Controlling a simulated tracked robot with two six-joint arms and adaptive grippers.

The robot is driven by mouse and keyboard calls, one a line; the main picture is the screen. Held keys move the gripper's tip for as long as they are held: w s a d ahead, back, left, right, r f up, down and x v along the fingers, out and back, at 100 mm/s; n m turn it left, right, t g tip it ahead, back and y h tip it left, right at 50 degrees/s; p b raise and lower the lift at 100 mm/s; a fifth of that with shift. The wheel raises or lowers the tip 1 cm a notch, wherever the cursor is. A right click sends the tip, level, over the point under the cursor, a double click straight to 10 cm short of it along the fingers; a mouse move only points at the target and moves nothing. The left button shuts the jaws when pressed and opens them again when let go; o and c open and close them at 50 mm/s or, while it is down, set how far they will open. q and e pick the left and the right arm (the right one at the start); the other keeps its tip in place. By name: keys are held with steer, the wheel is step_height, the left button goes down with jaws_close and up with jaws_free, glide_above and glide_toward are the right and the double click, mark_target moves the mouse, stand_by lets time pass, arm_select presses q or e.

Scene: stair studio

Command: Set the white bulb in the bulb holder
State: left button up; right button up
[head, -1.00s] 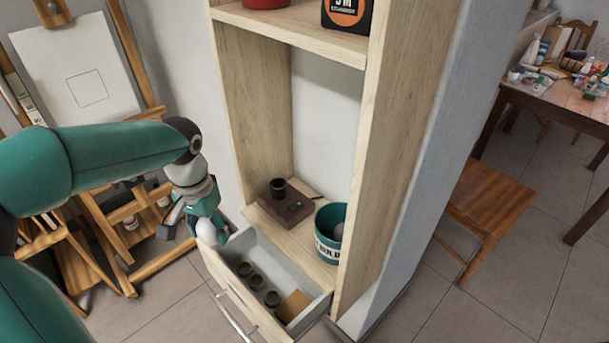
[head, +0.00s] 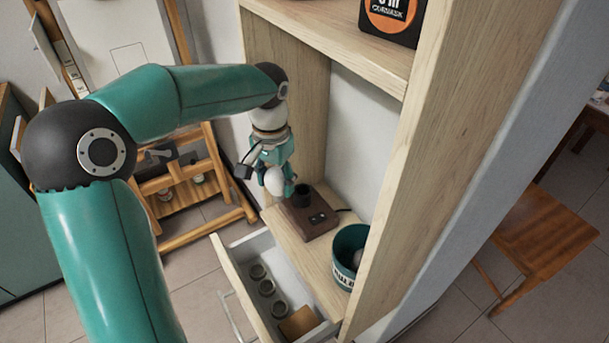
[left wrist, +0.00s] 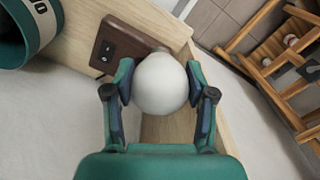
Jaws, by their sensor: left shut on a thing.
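My left gripper (head: 275,173) is shut on the white bulb (head: 272,184). The round bulb also shows between the two fingers in the left wrist view (left wrist: 160,84). The bulb holder is a brown block (head: 312,219) with an upright black socket (head: 303,193), on the shelf board. The bulb is just left of the socket in the head view and apart from it, as far as I can tell. In the left wrist view, the block (left wrist: 118,40) is behind the bulb to the upper left, and the bulb hides most or all of the socket. My right gripper is not in view.
The teal bucket (head: 346,270) stands right of the holder. Below, the open drawer (head: 233,272) holds several round dark cups (head: 266,287) and a tan block (head: 299,321). The cabinet's side panel (head: 455,130) rises at the right. A wooden easel stands behind my arm.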

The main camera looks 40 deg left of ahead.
arm_select(q)
steer(key=shift+w+d+f+p, duration=0.25)
steer(key=shift+w+d+f, duration=0.25)
steer(key=shift+w, duration=0.5)
steer(key=shift+w+d+f+p, duration=0.3)
steer(key=shift+w+f, duration=0.35)
steer(key=shift+w, duration=0.3)
steer(key=shift+w+d+f+p, duration=0.2)
steer(key=shift+w+d+f, duration=0.35)
steer(key=shift+w, duration=0.45)
steer(key=o, duration=1.2)
steer(key=shift+a, duration=0.1)
steer(key=shift+c, duration=0.2)
step_height(320, 180, up, 8)
steer(key=shift+f, duration=0.25)
steer(key=shift+f, duration=0.1)
